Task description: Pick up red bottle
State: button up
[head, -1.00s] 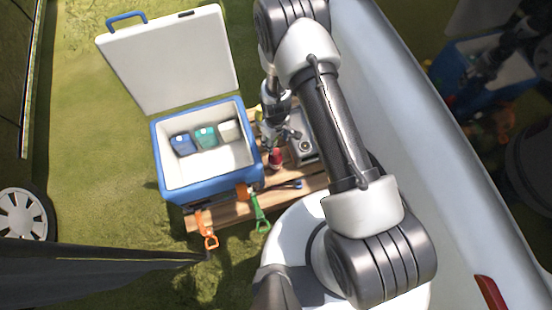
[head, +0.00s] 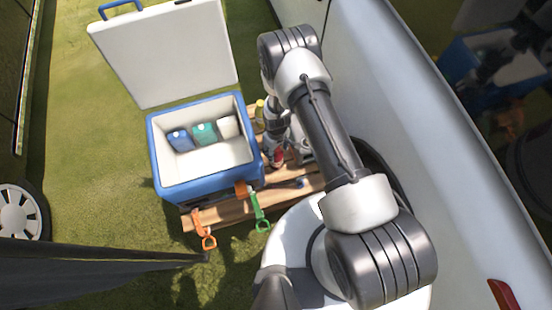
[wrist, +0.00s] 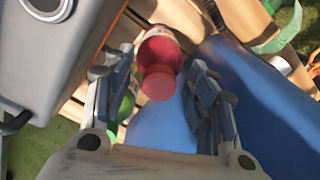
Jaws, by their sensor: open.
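The red bottle (head: 278,156) stands on the wooden pallet table, just right of the blue cooler, in the head view. In the wrist view the red bottle (wrist: 158,66) shows its round red cap toward the camera, between the two finger pads. My gripper (wrist: 164,84) is open around or just above the bottle; I cannot tell whether either finger touches it. In the head view my gripper (head: 272,150) points down beside the bottle and partly blends with it.
The open blue cooler (head: 158,168) holds several coloured packs. A yellow-capped bottle (head: 260,112) stands behind my gripper. A grey metal box (wrist: 55,50) is close on the left in the wrist view. Orange (head: 206,238) and green (head: 260,212) hand tools hang at the table's front edge.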

jog(key=shift+r, duration=0.1)
grip_shut()
dwell(0.6)
dwell(0.3)
